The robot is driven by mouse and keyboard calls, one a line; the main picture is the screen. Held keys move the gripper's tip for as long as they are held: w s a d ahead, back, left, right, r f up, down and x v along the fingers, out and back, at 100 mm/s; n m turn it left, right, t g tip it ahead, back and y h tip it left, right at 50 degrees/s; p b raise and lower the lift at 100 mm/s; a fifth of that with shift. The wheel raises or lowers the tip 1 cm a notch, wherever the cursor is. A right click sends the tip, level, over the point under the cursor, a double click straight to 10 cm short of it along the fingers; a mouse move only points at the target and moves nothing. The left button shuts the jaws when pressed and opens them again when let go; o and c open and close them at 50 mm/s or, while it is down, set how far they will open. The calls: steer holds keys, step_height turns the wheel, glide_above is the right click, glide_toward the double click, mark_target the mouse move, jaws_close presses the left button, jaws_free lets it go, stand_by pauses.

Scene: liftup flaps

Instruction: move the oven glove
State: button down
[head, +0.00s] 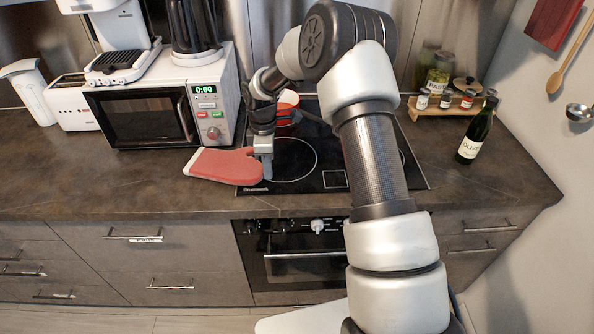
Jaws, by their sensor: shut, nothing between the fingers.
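The red oven glove (222,164) lies flat on the dark countertop in front of the microwave. Its right end reaches over the left edge of the black cooktop (335,160). My gripper (266,174) points down at the right end of the glove, with its tips at or very close to the cloth. The gripper is shut with nothing between its fingers. Whether the tips touch the glove I cannot tell.
The microwave (150,115) stands behind the glove, with a coffee machine on top and a toaster (68,100) at left. A red-and-white container (287,105) is behind my gripper. An olive oil bottle (476,130) stands at right. The left front countertop (80,180) is clear.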

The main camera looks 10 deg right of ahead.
mark_target(220, 175)
steer(key=w+a, duration=0.1)
steer(key=a, duration=0.3)
steer(key=w+a, duration=0.1)
steer(key=a, duration=0.4)
steer(key=a+b, duration=0.1)
steer(key=a, duration=0.4)
steer(key=shift+w, duration=0.4)
steer(key=shift+d, duration=0.15)
